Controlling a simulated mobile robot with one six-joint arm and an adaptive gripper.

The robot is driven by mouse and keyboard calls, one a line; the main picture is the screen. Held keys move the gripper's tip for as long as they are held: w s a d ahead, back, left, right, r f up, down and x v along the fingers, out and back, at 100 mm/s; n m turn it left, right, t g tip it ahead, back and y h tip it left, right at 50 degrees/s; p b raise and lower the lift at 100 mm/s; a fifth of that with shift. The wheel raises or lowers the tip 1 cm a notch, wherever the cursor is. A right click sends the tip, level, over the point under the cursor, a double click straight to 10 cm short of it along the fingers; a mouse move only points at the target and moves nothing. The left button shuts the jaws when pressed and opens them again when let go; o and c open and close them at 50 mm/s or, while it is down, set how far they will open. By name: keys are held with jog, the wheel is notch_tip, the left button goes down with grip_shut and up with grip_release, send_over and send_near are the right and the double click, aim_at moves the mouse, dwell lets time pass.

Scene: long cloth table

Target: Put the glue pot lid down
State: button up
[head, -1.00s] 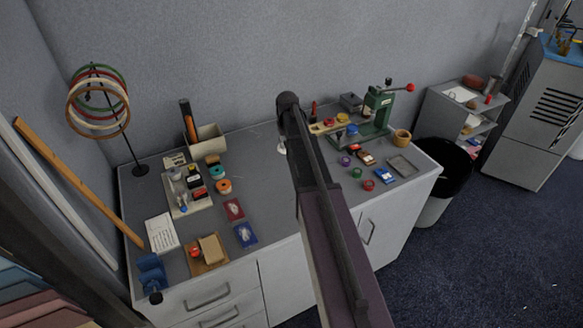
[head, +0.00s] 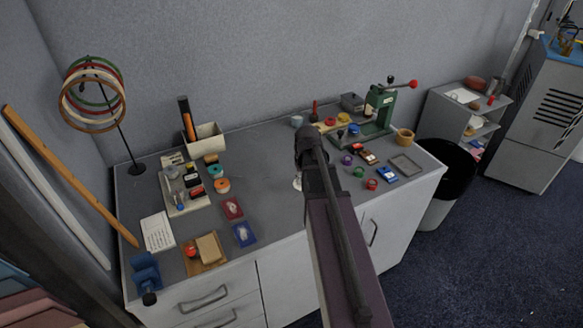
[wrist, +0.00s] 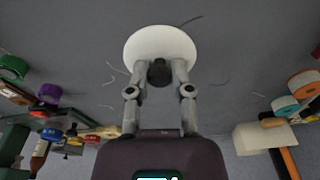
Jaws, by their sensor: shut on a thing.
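The glue pot lid (wrist: 160,43) is a round white disc with a dark knob, at the top middle of the wrist view. My gripper (wrist: 160,72) is shut on the knob, one finger on each side. In the head view only a small white part of the lid (head: 297,183) shows left of my arm, over the grey table (head: 270,165). My arm hides the fingers there. I cannot tell whether the lid touches the table. A small grey-blue pot (head: 296,120) stands at the table's back; I cannot tell whether it is the glue pot.
Red and blue packets (head: 244,234) and tape rolls (head: 222,185) lie left of the lid. A green press (head: 378,112), small coloured rolls (head: 358,172) and a grey tray (head: 406,164) are to the right. The tabletop around the lid is bare apart from thin strands.

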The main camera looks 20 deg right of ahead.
jog(key=b, duration=0.1)
send_over(290, 165)
jog(key=s, duration=0.2)
jog(key=shift+w+a+f, duration=0.1)
jog(key=shift+w+f, duration=0.05)
jog(key=shift+f, duration=0.55)
jog(key=shift+w, duration=0.45)
jog(key=shift+w+f+b, duration=0.2)
jog(key=shift+w+b, duration=0.1)
jog(key=shift+b, duration=0.15)
jog(key=shift+s+f+b, duration=0.15)
jog(key=shift+f+b, duration=1.45)
jog(key=shift+f, duration=0.05)
jog(key=shift+f, duration=0.2)
jog(key=o, duration=0.8)
jog(key=shift+r, duration=0.1)
jog(key=shift+o, duration=0.2)
